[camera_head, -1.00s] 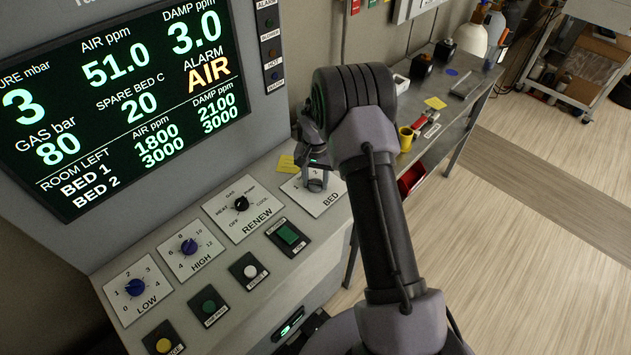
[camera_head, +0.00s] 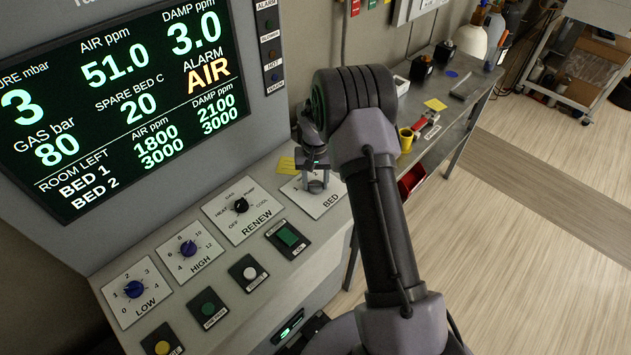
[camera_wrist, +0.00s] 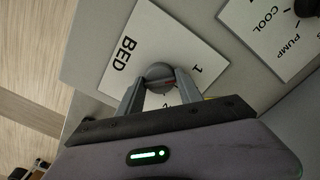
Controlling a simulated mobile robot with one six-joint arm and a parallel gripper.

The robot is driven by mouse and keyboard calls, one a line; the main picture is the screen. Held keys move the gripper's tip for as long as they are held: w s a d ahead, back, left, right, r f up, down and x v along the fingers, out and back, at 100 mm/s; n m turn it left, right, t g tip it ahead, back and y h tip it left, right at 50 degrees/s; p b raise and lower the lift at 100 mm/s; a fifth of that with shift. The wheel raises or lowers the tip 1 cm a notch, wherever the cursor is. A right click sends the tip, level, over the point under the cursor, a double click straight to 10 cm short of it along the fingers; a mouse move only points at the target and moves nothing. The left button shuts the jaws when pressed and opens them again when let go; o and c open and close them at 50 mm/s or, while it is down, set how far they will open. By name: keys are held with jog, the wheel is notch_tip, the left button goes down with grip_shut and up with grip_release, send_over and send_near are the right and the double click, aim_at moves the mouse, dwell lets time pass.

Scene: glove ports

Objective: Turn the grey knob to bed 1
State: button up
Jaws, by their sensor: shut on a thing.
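The grey knob (camera_wrist: 159,72) stands on the white BED plate (camera_wrist: 135,47) in the wrist view. My gripper (camera_wrist: 160,82) has its two fingers on either side of the knob and is shut on it. The knob's pointer is hard to make out; a small reddish mark shows near its lower edge. The number 1 shows on the plate beside the right finger. In the head view the BED plate (camera_head: 327,203) is at the right end of the console. My gripper (camera_head: 316,184) is over it there, and my arm covers part of the plate.
The RENEW selector with a black knob (camera_head: 241,205) is left of the BED plate. A green button (camera_head: 288,236) lies in front of it. Blue LOW (camera_head: 134,289) and HIGH (camera_head: 189,248) knobs are further left. A display (camera_head: 120,100) stands behind. A yellow note (camera_head: 287,164) lies behind the plate.

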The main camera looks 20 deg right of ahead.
aim_at(315, 184)
jog(key=o, duration=1.4)
jog(key=shift+c, duration=0.2)
notch_tip(315, 184, up, 18)
jog(key=p, duration=0.2)
jog(key=shift+f, duration=0.25)
